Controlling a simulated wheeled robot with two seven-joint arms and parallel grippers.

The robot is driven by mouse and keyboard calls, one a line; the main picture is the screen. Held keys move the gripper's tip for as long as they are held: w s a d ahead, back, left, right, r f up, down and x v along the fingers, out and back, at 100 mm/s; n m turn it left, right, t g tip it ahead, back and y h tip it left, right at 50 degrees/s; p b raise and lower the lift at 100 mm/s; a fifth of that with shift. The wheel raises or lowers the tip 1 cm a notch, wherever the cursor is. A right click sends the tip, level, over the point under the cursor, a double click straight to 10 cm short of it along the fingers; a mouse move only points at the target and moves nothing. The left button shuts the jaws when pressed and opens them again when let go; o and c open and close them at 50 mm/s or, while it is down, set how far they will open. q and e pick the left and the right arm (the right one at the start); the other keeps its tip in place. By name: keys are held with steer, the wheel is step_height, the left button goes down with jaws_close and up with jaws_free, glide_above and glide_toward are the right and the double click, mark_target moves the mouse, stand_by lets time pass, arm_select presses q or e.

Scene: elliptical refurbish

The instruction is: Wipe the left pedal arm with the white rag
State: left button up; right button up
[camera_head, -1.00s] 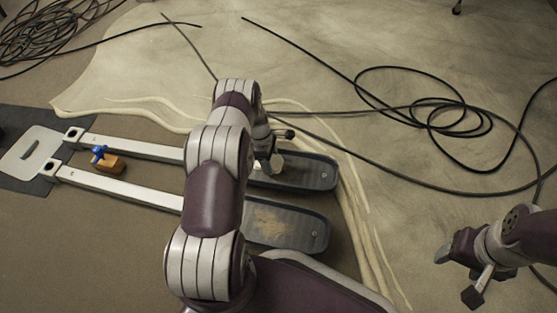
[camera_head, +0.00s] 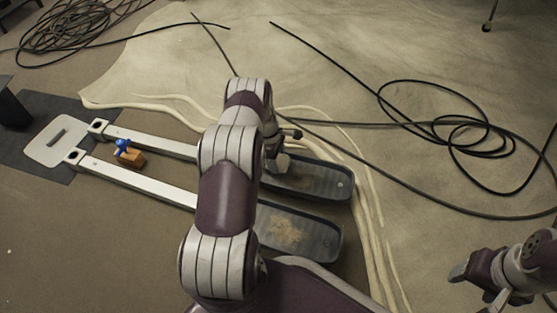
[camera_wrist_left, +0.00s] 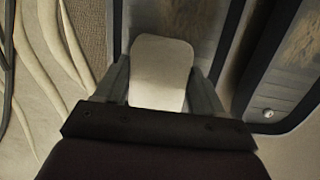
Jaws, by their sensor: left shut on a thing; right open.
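My left gripper (camera_head: 279,158) is shut on the white rag (camera_wrist_left: 160,70), over the inner end of the far pedal (camera_head: 325,183). In the left wrist view the rag lies flat between the fingers against the dark pedal, which shows brown dirt (camera_wrist_left: 187,18); I cannot tell whether they touch. Two pale pedal arms, the far one (camera_head: 160,146) and the near one (camera_head: 150,187), run left from the pedals. My forearm hides part of both. The near pedal (camera_head: 322,243) has a tan dirt patch. My right gripper (camera_head: 477,285) is open and empty at lower right.
A wooden block with a blue top (camera_head: 130,157) sits between the pedal arms. A pale plate with a slot (camera_head: 45,153) lies on a dark mat at left. Black cable (camera_head: 450,135) loops over the floor at right, with another coil (camera_head: 80,35) at upper left.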

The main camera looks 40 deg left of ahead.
mark_target(281, 161)
arm_select(q)
steer(key=shift+d+r+p, duration=0.15)
steer(key=shift+r+p, duration=0.95)
steer(key=shift+r, duration=0.75)
arm_select(e)
steer(key=shift+r, duration=1.65)
arm_select(q)
steer(key=p+v, duration=0.1)
steer(key=v, duration=0.1)
steer(key=p+v, duration=0.1)
steer(key=shift+w+d+r+p, duration=0.1)
steer(key=shift+d+r+p, duration=0.1)
steer(key=shift+d+p, duration=0.15)
steer(key=shift+f, duration=0.1)
arm_select(e)
step_height(281, 161, up, 2)
steer(key=shift+r, duration=0.25)
